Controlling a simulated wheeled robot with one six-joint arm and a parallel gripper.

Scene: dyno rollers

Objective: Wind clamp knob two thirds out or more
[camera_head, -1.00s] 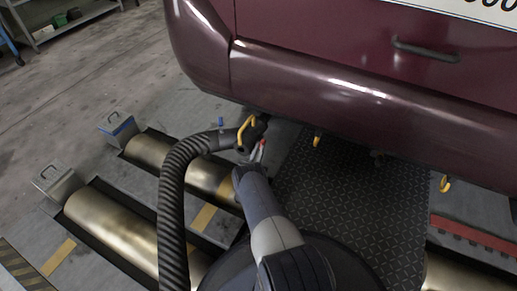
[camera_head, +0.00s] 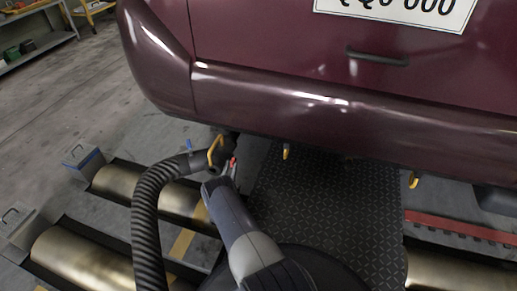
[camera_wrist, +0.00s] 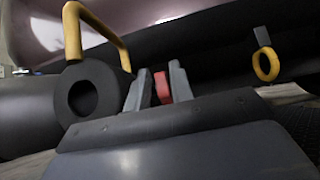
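The clamp knob appears as a small red piece (camera_wrist: 162,86) in the wrist view, beside the dark hose nozzle (camera_wrist: 90,95) with its yellow handle (camera_wrist: 72,32). In the head view the red piece (camera_head: 233,161) shows just under the car's rear bumper. My gripper (camera_wrist: 158,82) has its two grey fingers on either side of the red piece. The right finger is close to it, and a dark gap shows on the left. I cannot tell whether either finger touches it. How far the knob is wound out cannot be seen.
The maroon car (camera_head: 300,105) overhangs the nozzle closely. The ribbed black hose (camera_head: 146,220) runs down left of my arm. Brass rollers (camera_head: 80,262) lie in the floor at left. Yellow hooks (camera_head: 413,180) hang under the bumper. The dark tread plate (camera_head: 320,205) is clear.

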